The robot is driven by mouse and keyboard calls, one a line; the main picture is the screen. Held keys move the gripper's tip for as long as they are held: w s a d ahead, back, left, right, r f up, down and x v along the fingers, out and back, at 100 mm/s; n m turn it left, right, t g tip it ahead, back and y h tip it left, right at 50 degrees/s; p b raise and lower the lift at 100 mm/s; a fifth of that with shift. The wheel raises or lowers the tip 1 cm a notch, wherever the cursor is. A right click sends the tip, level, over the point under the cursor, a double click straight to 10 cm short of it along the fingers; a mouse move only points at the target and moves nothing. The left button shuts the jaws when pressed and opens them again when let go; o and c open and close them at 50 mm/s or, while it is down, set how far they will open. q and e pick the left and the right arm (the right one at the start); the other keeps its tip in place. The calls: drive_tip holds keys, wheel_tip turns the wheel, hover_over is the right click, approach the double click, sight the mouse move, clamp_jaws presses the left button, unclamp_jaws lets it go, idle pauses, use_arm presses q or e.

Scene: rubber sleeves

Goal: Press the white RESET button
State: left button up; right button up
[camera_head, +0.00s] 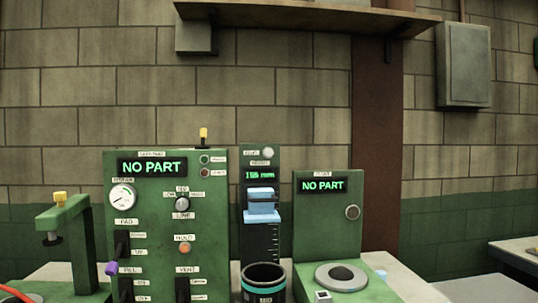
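A round white button (268,152) sits at the top of the narrow middle panel (259,160). A small label (251,153) is beside it on the left, too small to read surely as RESET. The button's face is unobstructed. A small white square piece (322,295) is at the front of the right green unit, and I cannot tell if it is a button. Neither of my grippers is in view.
A large green panel (150,215) with gauge, knobs and switches reads NO PART, as does the right panel (324,225). A green clamp frame (65,215) stands left. A dark cup (263,285) stands before the blue slider (261,205). A shelf (300,15) overhangs above.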

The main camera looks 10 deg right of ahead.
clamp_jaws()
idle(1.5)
